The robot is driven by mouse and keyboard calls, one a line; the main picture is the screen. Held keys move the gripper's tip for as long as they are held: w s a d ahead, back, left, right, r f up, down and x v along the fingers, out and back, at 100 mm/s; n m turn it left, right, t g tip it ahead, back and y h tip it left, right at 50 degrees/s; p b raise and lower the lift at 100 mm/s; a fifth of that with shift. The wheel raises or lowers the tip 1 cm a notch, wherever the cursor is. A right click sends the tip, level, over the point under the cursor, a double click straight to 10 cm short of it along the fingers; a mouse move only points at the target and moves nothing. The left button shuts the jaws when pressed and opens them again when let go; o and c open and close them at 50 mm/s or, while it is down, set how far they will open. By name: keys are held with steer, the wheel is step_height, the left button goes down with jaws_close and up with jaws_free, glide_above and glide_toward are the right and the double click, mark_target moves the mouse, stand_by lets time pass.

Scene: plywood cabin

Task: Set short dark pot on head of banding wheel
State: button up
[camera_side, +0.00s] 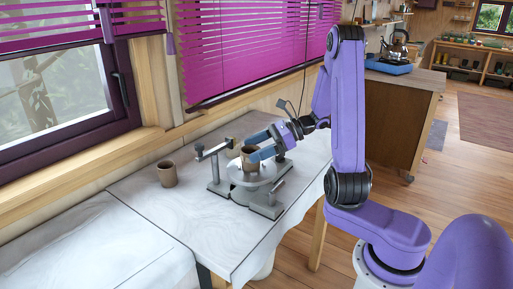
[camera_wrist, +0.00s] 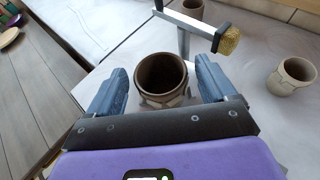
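A short dark brown pot (camera_side: 248,160) appears to stand upright on the round grey head of the banding wheel (camera_side: 240,178). In the wrist view the pot (camera_wrist: 162,78) shows its open, dark mouth. My gripper (camera_side: 253,146) is at the pot, with one blue finger on each side of it. In the wrist view my gripper (camera_wrist: 163,66) is open, with narrow gaps between the fingers and the pot. The pot's base is partly hidden in both views.
A metal arm with a tan sponge-like end (camera_wrist: 229,40) rises close to the right finger. The table's left front (camera_side: 115,235) is clear.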

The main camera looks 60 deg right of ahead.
steer(key=shift+r, duration=0.1)
steer(key=shift+s+d+r, duration=0.15)
steer(key=shift+d, duration=0.05)
steer(key=v, duration=1.1)
steer(key=s+a+f+n+g+h, duration=0.1)
steer(key=s+a+f+n+g, duration=0.1)
steer(key=a+n+g, duration=0.5)
steer(key=s+a+f+n+g+h, duration=0.1)
steer(key=s+a+f+n+g, duration=0.1)
steer(key=a+n+g, duration=0.5)
steer(key=s+a+n+t+h, duration=0.2)
steer(key=s+n, duration=0.5)
steer(key=n, duration=0.5)
steer(key=s+a+f+n+t+h, duration=0.1)
steer(key=s+a+n+h, duration=0.4)
steer(key=n, duration=0.8)
steer(key=shift+s+a+f+n+t, duration=0.15)
steer(key=shift+s+a+n+t, duration=0.15)
steer(key=shift+s+a+t, duration=0.6)
